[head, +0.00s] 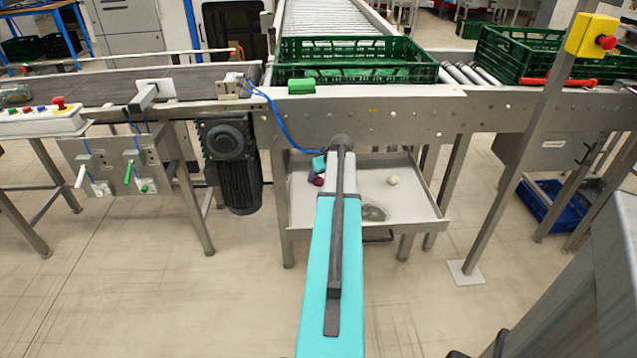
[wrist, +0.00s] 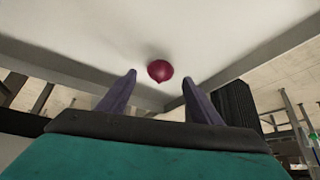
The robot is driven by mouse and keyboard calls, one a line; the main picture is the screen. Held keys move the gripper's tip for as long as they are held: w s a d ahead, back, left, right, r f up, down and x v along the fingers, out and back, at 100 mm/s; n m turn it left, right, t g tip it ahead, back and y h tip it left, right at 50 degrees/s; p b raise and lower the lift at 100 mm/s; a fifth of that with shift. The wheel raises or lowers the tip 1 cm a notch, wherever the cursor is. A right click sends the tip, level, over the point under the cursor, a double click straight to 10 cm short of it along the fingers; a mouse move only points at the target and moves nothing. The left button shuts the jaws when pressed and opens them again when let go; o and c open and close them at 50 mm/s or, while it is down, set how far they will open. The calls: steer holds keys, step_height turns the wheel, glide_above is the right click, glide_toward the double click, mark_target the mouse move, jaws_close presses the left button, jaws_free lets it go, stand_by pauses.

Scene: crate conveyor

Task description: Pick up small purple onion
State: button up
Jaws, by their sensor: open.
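The small purple onion (wrist: 160,71) lies on a pale tray surface in the wrist view, with its pointed tip towards my gripper. My gripper (wrist: 158,77) is open, with one dark finger on each side of the onion's line and clear gaps on both sides. The onion appears just beyond the fingertips, not held. In the head view the purple onion (head: 318,181) shows at the left of the tray, beside my arm. My fingers are mostly hidden there behind the arm.
The light tray (head: 418,207) hangs under the conveyor frame (head: 420,112). A whitish round item (head: 392,180) and a greyish item (head: 374,213) lie in it. Green crates (head: 350,76) stand above. A motor (head: 236,165) hangs to the left.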

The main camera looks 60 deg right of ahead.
mark_target(320, 180)
steer(key=shift+x, duration=1.8)
steer(key=shift+s+f, duration=0.1)
steer(key=shift+c, duration=0.3)
steer(key=c, duration=1.1)
